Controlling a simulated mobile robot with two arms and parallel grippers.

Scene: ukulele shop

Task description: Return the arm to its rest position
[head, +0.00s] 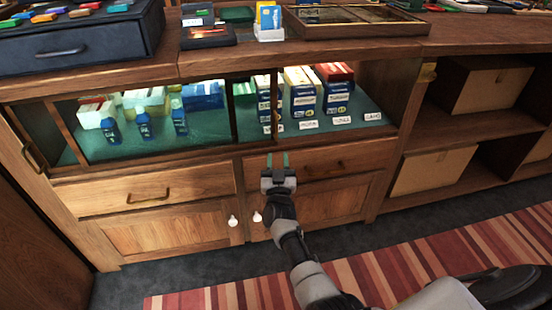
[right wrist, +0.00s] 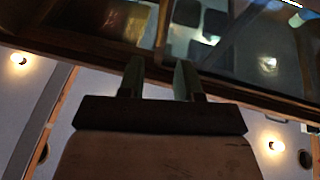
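My right gripper (head: 278,160) is in the head view, at the end of my arm reaching in from the lower right. It is in front of the wooden cabinet (head: 190,237), near the lower edge of the display case. Its two fingers are apart with nothing visible between them. In the right wrist view the same gripper (right wrist: 160,82) shows its two fingers apart, below a dark wooden edge (right wrist: 90,50) with glass beyond. I cannot tell whether the fingers touch the cabinet. My left gripper is not in view.
The glass-fronted display case (head: 205,127) holds boxes and bottles. A drawer (head: 95,194) and doors with white knobs lie below. Open shelves (head: 450,128) with cardboard boxes (head: 432,170) stand at right. A striped rug (head: 400,262) covers the clear floor in front.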

